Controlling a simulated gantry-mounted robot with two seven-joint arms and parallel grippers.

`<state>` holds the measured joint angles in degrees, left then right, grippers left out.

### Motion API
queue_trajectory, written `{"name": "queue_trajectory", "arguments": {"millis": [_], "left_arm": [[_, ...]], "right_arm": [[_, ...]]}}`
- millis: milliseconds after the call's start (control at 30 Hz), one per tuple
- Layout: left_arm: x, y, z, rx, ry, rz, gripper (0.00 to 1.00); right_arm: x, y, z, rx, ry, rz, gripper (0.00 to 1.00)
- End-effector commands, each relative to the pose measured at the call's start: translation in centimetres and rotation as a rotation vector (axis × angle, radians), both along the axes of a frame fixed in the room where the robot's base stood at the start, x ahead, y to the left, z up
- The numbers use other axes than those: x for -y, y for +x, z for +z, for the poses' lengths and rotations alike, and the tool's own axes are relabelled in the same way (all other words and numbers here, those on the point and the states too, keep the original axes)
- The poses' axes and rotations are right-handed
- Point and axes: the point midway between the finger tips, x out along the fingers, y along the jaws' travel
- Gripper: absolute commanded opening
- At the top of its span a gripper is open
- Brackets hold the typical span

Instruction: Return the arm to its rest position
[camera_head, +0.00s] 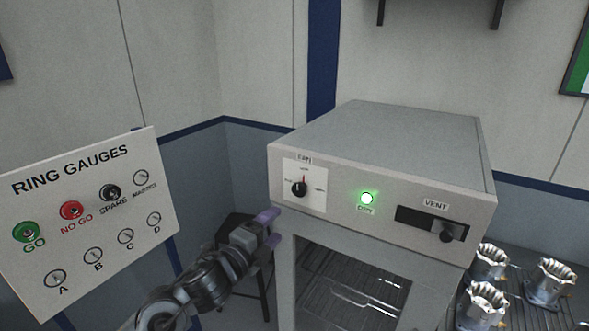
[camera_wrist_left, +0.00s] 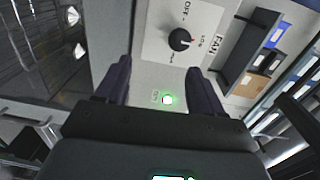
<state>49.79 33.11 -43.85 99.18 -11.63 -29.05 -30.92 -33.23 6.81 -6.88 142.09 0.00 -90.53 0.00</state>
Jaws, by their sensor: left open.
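My left arm (camera_head: 200,285) reaches up from the bottom of the head view. Its gripper (camera_head: 270,228) is open and empty, just left of the grey oven-like cabinet's (camera_head: 385,135) front corner. In the left wrist view the two dark fingers of this gripper (camera_wrist_left: 160,85) stand apart with nothing between them. The black fan knob (camera_head: 299,189) on the cabinet's front panel is apart from the fingers. It also shows beyond the fingertips in the left wrist view (camera_wrist_left: 179,40). My right gripper is not in view.
A green lamp (camera_head: 367,198) glows beside the knob, with a vent slider (camera_head: 447,232) further right. A ring gauge board (camera_head: 95,220) stands left of the arm. A dark stool (camera_head: 240,222) is behind the gripper. Several metal housings (camera_head: 487,303) sit on a rack at right.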

Motion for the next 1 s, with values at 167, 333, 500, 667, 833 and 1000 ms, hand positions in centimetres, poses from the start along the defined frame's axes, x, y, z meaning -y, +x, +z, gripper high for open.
{"name": "queue_trajectory", "arguments": {"millis": [167,333,500,667,833,1000], "left_arm": [[1.4,-2.1,-9.6,-0.155,-0.032,-0.016,0.68],[3.7,-7.6,-19.1,-0.333,-0.143,-0.037,0.68],[4.5,-13.9,-25.6,-0.509,-0.278,0.014,0.68],[3.3,-20.1,-30.1,-0.698,-0.418,0.147,0.68],[0.1,-26.4,-33.5,-0.899,-0.557,0.352,0.68],[-3.6,-31.6,-35.2,-1.053,-0.661,0.567,0.68]], "right_arm": [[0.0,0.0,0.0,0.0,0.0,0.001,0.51],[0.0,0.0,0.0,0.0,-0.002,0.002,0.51],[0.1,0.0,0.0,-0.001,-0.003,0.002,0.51],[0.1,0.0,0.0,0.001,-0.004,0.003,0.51],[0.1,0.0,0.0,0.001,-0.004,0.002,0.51],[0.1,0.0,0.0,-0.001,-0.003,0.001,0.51]]}}
